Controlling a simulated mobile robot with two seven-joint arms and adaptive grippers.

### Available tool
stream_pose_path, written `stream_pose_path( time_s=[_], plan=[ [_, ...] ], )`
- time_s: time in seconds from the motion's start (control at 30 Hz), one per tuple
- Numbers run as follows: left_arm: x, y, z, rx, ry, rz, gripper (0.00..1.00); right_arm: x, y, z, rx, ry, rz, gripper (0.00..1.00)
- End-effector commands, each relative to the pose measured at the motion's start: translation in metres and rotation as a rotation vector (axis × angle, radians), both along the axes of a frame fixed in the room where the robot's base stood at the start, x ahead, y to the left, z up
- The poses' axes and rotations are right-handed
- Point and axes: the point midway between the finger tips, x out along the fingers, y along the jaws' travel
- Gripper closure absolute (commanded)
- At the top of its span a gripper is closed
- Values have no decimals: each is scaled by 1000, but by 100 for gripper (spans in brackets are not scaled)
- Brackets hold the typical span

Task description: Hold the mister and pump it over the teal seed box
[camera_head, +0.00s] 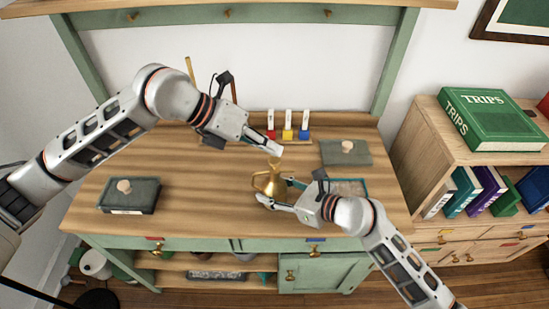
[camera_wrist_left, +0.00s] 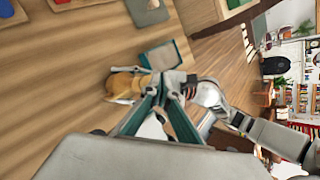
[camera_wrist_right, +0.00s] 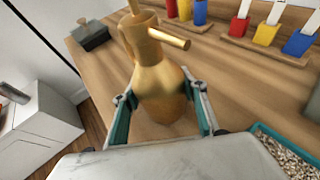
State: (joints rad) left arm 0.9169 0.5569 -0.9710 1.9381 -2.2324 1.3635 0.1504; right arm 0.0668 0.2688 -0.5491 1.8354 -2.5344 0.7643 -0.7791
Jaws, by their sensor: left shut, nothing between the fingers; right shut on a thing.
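The brass mister (camera_head: 268,184) is upright between the fingers of my right gripper (camera_head: 278,190), which is shut around its round body. Its spout and narrow top show in the right wrist view (camera_wrist_right: 160,75). I cannot tell whether its base touches the table. My left gripper (camera_head: 280,150) is shut and empty, just above the mister's top in the head view; contact is unclear. The open teal seed box (camera_head: 364,181) lies to the right of the mister, partly hidden by my right gripper. Its pale contents and teal rim show in the right wrist view (camera_wrist_right: 260,131).
A grey-green lid (camera_head: 330,155) with a round knob lies behind the seed box. A closed dark box (camera_head: 128,205) stands at the table's left. Red, yellow and blue holders (camera_head: 288,134) stand at the back. Bare wood (camera_head: 205,210) lies between the dark box and the mister.

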Motion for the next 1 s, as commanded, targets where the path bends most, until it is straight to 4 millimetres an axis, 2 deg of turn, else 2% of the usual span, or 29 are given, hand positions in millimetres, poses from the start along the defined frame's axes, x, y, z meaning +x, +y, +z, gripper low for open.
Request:
stream_pose_path(
  time_s=[1.0],
  plan=[
    [0, 0, -9, 0, 0, 0, 100, 0, 0, -1, 0, 2, 1, 88]
  ],
)
